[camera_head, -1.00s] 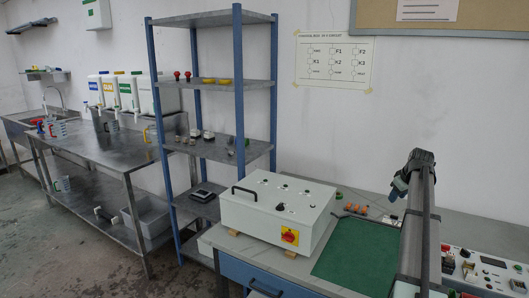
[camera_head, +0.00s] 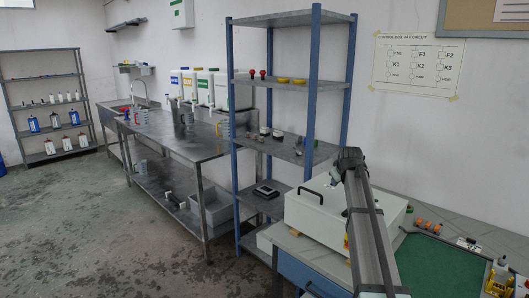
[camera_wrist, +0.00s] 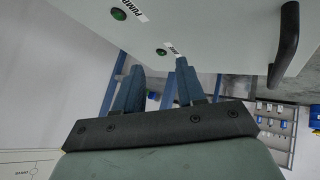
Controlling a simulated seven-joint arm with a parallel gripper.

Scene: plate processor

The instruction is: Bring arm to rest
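My arm (camera_head: 368,235) reaches forward in the head view, passing in front of the white control box. My gripper (camera_head: 348,160) is at its far end, small and dark, above the box's back part in the picture. In the wrist view my gripper (camera_wrist: 153,75) shows two blue-grey fingers apart with background visible between them and nothing held. The white control box (camera_head: 308,213) stands on the bench; its face with green buttons and a black handle fills the top of the wrist view (camera_wrist: 215,25). I cannot tell the exact distance from fingers to box.
A blue-post shelf (camera_head: 313,110) stands behind the box. A steel table (camera_head: 190,148) with canisters is at the left. A green mat (camera_head: 440,268) and a small yellow-and-white device (camera_head: 499,277) lie at the right. Open floor (camera_head: 90,240) is at the left.

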